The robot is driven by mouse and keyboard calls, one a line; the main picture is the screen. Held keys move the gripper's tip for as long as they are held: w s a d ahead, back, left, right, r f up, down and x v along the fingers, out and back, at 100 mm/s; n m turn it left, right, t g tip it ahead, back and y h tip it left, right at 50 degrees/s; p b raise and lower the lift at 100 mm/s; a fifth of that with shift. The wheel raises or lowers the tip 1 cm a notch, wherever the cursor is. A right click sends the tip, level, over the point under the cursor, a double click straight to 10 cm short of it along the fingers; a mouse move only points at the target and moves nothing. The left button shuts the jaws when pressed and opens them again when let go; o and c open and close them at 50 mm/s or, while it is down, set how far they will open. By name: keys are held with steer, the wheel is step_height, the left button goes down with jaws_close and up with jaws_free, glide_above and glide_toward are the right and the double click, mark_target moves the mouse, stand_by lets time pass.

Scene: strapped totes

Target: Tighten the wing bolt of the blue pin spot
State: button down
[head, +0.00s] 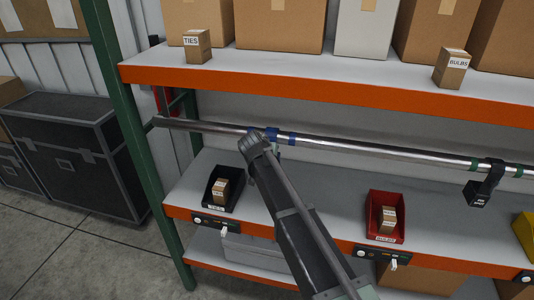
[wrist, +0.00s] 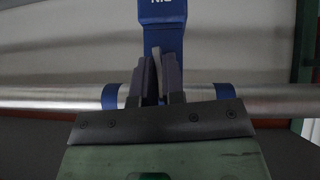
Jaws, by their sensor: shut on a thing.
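The blue pin spot (wrist: 163,40) fills the top middle of the wrist view, a dark blue body with white lettering cut off by the frame edge. It is at the metal bar (wrist: 55,97), between two blue bands (wrist: 110,96). My gripper (wrist: 156,75) is shut on a pale, narrow piece in front of the blue body, probably the wing bolt (wrist: 157,57); the fingers hide most of it. In the head view my gripper (head: 270,136) reaches the bar (head: 375,153) from below and covers much of the pin spot, leaving a bit of blue (head: 271,131).
A black pin spot (head: 478,193) hangs on the bar at the right, between green bands. Below, a black bin (head: 224,187) and a red bin (head: 385,216) hold small boxes. An orange-edged shelf (head: 330,89) with cartons runs above the bar. A green upright (head: 135,130) stands left.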

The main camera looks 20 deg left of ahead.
steer(key=shift+y, duration=0.4)
steer(key=shift+m, duration=0.3)
steer(key=c, duration=1.3)
jaws_free()
steer(key=shift+o, duration=0.2)
steer(key=s+d+r+p, duration=0.2)
steer(key=s, duration=1.2)
steer(key=shift+r, duration=0.1)
